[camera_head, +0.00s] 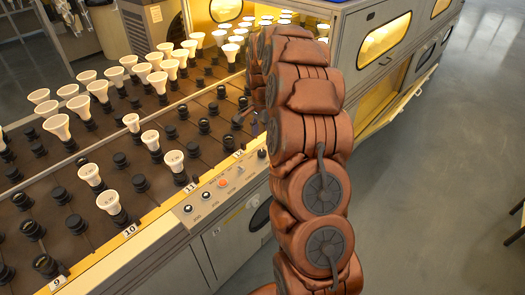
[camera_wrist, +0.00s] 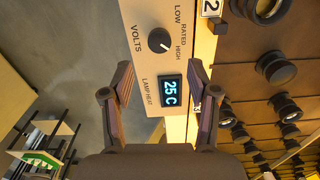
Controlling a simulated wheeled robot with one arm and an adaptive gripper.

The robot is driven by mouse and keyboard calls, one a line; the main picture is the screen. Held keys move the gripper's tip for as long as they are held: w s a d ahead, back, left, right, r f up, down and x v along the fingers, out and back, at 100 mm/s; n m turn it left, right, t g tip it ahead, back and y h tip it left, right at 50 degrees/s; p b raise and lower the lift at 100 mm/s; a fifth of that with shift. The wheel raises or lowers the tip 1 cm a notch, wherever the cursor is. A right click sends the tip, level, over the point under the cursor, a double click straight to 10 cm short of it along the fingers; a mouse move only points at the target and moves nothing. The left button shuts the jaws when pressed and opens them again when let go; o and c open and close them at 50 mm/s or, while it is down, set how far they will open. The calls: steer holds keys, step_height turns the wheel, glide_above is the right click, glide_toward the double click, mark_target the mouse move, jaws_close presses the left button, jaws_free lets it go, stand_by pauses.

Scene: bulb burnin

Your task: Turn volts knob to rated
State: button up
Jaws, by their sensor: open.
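The volts knob (camera_wrist: 159,39) is a round black knob on a pale panel (camera_wrist: 140,14) in the wrist view. LOW, RATED and HIGH are printed along its right side, VOLTS on its left. A small white mark on it seems to point toward the HIGH side, but it is too small to be sure. My gripper (camera_wrist: 160,68) is open and empty. Its fingers are spread either side of the panel, with the knob beyond the tips and roughly centred between them.
A lit display (camera_wrist: 170,94) reading 25 C, labelled LAMP HEAT, sits below the knob. The rack (camera_head: 150,215) holds black sockets and several white bulbs (camera_head: 57,127). A control strip with an orange button (camera_head: 222,183) runs along its front edge. Open floor (camera_head: 430,190) lies right.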

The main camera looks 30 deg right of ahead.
mark_target(262, 152)
step_height(262, 152, down, 7)
steer(key=shift+f+p, duration=0.2)
steer(key=shift+p, duration=0.4)
steer(key=shift+c, duration=0.4)
jaws_close()
